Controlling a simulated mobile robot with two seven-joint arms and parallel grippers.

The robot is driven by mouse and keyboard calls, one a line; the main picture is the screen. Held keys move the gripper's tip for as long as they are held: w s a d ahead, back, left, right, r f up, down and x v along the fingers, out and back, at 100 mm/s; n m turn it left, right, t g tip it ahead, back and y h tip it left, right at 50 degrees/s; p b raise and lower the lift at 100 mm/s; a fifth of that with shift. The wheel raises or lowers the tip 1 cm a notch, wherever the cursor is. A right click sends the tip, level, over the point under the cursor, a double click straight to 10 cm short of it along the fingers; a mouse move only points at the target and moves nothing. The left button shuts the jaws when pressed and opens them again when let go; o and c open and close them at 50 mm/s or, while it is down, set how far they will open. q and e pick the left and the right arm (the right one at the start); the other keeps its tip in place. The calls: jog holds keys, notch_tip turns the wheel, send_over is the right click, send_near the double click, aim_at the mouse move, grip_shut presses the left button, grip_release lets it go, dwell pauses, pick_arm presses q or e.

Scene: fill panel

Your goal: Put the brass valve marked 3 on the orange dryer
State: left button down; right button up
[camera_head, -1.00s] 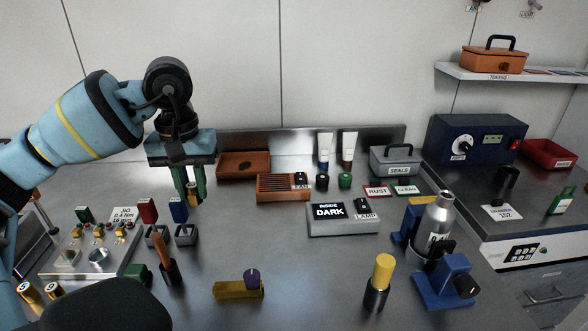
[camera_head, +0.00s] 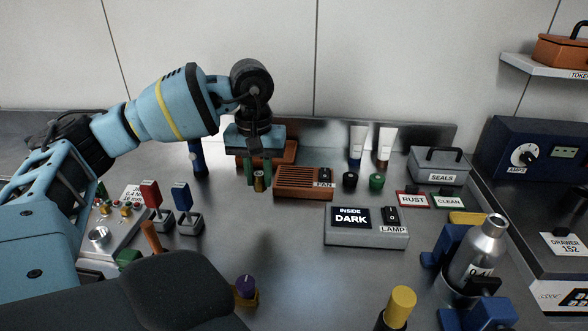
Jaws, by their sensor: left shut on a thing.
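My left gripper (camera_head: 259,182) is shut on a small brass valve (camera_head: 259,184), held upright between its green fingers. No number can be read on the valve. The orange dryer (camera_head: 302,182) is a slatted block with a FAN switch on its right end. In the picture the gripper and valve are just left of the dryer's left end, with a small gap; I cannot tell their exact height. My right gripper is not in view.
A brown tray (camera_head: 284,158) is partly hidden behind my left gripper. A LAMP box (camera_head: 367,241) stands front right of the dryer. Bench below the gripper is clear.

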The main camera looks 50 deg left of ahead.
pick_arm(q)
jog(key=w, duration=0.7)
jog(key=w+f, duration=0.1)
jog(key=w, duration=0.2)
jog(key=shift+w+a+p, duration=0.15)
jog(key=shift+a+p, duration=0.15)
jog(key=shift+p, duration=0.05)
jog(key=shift+w, duration=0.25)
jog(key=shift+f, duration=1.75)
jog(key=c, duration=1.2)
grip_release()
jog(key=shift+f, duration=0.15)
notch_tip(320, 180, up, 12)
jog(key=shift+r, duration=0.2)
